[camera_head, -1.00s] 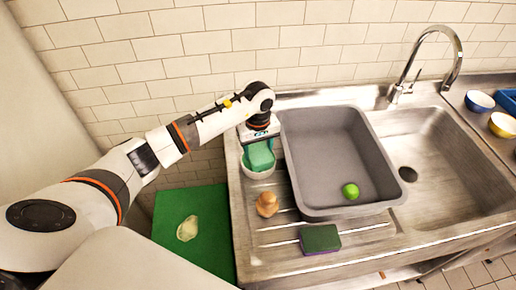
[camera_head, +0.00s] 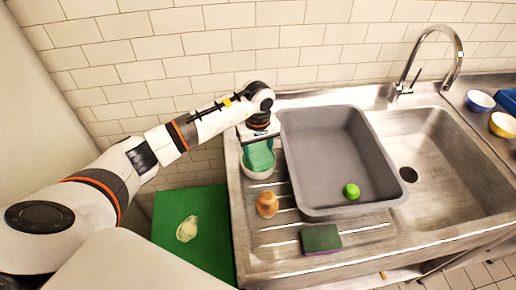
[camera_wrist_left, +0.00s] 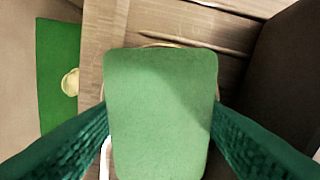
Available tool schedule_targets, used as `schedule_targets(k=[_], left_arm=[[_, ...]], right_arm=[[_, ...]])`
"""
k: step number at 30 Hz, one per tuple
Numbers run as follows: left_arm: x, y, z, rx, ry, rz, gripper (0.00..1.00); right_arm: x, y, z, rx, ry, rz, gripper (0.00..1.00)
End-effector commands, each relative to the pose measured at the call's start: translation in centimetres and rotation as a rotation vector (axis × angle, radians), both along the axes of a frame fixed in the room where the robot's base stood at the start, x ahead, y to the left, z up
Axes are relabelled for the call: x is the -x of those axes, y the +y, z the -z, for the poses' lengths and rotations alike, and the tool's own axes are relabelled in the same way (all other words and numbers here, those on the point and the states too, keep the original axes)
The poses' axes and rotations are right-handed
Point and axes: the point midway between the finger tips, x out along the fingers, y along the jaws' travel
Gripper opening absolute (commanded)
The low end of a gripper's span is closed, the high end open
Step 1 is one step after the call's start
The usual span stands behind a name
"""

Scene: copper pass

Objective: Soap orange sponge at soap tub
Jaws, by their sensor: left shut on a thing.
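My left gripper (camera_head: 259,140) points down at the white soap tub (camera_head: 257,174) and is shut on a sponge (camera_head: 259,156). Only the sponge's green face shows clearly; I cannot make out an orange side. The sponge is at the tub's mouth, its lower end seemingly inside the rim. How deep it sits, and whether it touches soap, is hidden. In the left wrist view the sponge (camera_wrist_left: 160,105) fills the middle between the dark green fingers and covers most of the tub. My right gripper is not in view.
A grey basin (camera_head: 325,150) holding a green ball (camera_head: 351,190) stands close right of the tub. A wooden-looking knob (camera_head: 267,204) and a dark green sponge with a purple edge (camera_head: 321,238) are on the drainboard. A green mat (camera_head: 195,255) lies left; the tiled wall is behind.

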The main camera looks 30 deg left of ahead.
Motion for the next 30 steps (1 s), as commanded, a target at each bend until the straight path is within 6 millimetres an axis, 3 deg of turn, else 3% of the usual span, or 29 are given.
schedule_targets(k=[11, 30], left_arm=[[0.3, 0.0, 0.2, -0.002, 0.010, 0.001, 0.39], [0.1, 0.0, -5.0, -0.001, 0.002, 0.000, 0.39]], right_arm=[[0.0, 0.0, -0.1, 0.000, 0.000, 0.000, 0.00], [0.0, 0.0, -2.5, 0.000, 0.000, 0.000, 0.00]])
